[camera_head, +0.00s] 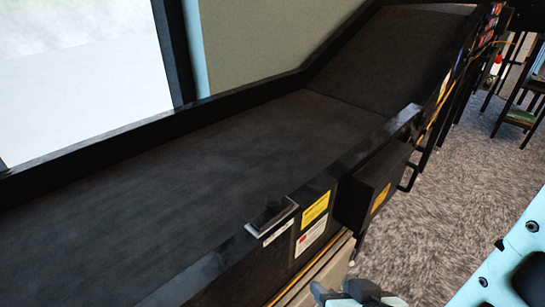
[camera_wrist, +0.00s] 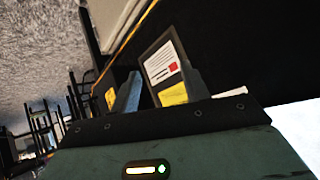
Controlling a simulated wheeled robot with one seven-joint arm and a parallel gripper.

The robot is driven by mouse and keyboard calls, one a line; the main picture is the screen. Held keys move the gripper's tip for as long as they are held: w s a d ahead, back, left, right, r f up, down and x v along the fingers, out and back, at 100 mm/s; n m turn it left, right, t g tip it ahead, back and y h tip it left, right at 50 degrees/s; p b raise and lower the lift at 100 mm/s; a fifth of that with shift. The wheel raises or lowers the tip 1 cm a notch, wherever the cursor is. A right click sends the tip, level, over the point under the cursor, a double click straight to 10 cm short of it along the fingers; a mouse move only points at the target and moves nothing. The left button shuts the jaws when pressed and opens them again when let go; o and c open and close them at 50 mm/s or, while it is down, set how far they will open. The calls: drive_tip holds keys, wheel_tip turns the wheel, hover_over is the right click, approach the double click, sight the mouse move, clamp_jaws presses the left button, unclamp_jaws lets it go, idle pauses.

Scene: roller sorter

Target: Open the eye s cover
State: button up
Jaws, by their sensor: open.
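A small black cover-like piece (camera_head: 271,213) with a pale edge sits on the near rail of the black belt, beside a white label strip. I cannot tell for sure that it is the eye's cover; it looks shut. Below it on the side are a yellow label (camera_head: 315,209) and a white label (camera_head: 310,238). My gripper (camera_head: 340,292) shows at the bottom of the head view, below and to the right of these labels. In the wrist view my gripper (camera_wrist: 158,90) is open, its two fingers apart, with the labelled panel (camera_wrist: 152,52) beyond them. I see nothing held.
The wide dark belt (camera_head: 200,170) runs along the left and rises at the back. A black box (camera_head: 375,185) with a yellow label juts out from the machine's side. Grey carpet (camera_head: 445,200) is free on the right. Stools (camera_head: 522,110) stand at the far right.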

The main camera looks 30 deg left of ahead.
sight(276, 209)
drive_tip(key=s+a+r+n+t+y+p, duration=0.1)
drive_tip(key=s+r+n+t+y+p, duration=0.1)
drive_tip(key=s+r+y+p, duration=0.25)
drive_tip(key=s+a+r+n+t+y+p, duration=0.1)
drive_tip(key=s+r+n+t+y+p, duration=0.15)
drive_tip(key=r+p, duration=0.35)
drive_tip(key=b+x, duration=0.2)
drive_tip(key=b, duration=0.3)
drive_tip(key=b+x, duration=0.3)
drive_tip(key=b, duration=0.3)
drive_tip(key=b+x, duration=0.3)
drive_tip(key=b, duration=0.2)
drive_tip(key=shift+w+r, duration=0.25)
drive_tip(key=shift+r, duration=0.1)
drive_tip(key=x, duration=0.9)
drive_tip(key=shift+r, duration=0.25)
